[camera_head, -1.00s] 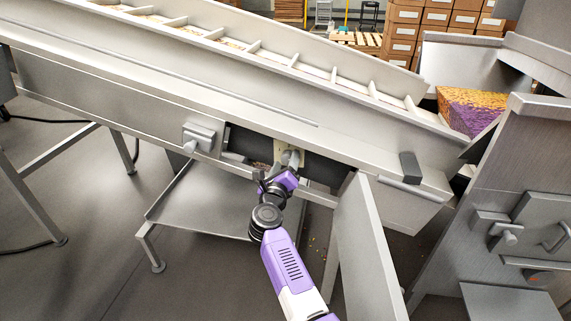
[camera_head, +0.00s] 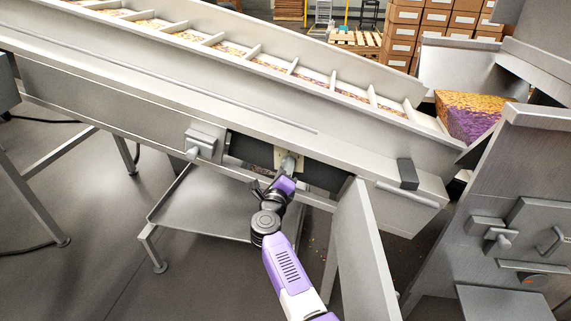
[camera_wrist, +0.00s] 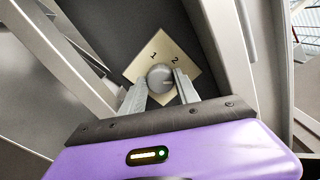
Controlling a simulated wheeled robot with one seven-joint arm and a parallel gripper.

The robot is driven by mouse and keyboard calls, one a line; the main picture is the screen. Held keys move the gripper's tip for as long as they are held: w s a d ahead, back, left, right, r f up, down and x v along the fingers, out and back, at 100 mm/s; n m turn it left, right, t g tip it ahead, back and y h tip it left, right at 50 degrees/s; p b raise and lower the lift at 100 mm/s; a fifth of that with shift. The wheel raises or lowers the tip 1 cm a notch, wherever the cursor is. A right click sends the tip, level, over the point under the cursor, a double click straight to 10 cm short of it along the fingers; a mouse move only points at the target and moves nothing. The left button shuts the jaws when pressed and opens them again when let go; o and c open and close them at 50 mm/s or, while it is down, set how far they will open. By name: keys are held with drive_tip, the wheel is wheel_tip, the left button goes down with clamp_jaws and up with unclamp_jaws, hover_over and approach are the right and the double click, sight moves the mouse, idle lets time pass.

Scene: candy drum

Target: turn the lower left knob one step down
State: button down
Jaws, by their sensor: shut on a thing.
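My gripper (camera_wrist: 161,89) is shut on this knob, one finger on each side. The knob's pointer mark cannot be made out clearly. In the head view the cream plate (camera_head: 279,157) is inside an open compartment under the sloping conveyor, and my gripper (camera_head: 288,168) reaches up to it and hides most of the knob.
An open door panel (camera_head: 362,250) stands right of my arm. A grey box with a handle (camera_head: 201,144) is left of the compartment. A metal tray (camera_head: 195,205) lies below. The conveyor (camera_head: 230,48) carries candy above. Another handle (camera_head: 502,238) is on the right machine.

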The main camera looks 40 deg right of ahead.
drive_tip(key=n+p, duration=0.5)
drive_tip(key=n, duration=0.3)
drive_tip(key=shift+n+p, duration=0.3)
drive_tip(key=shift+p, duration=0.1)
drive_tip(key=shift+f, duration=0.15)
drive_tip(key=c, duration=0.9)
unclamp_jaws()
drive_tip(key=shift+a, duration=0.15)
drive_tip(key=p+v, duration=0.2)
drive_tip(key=v, duration=0.5)
drive_tip(key=shift+s+a, duration=0.25)
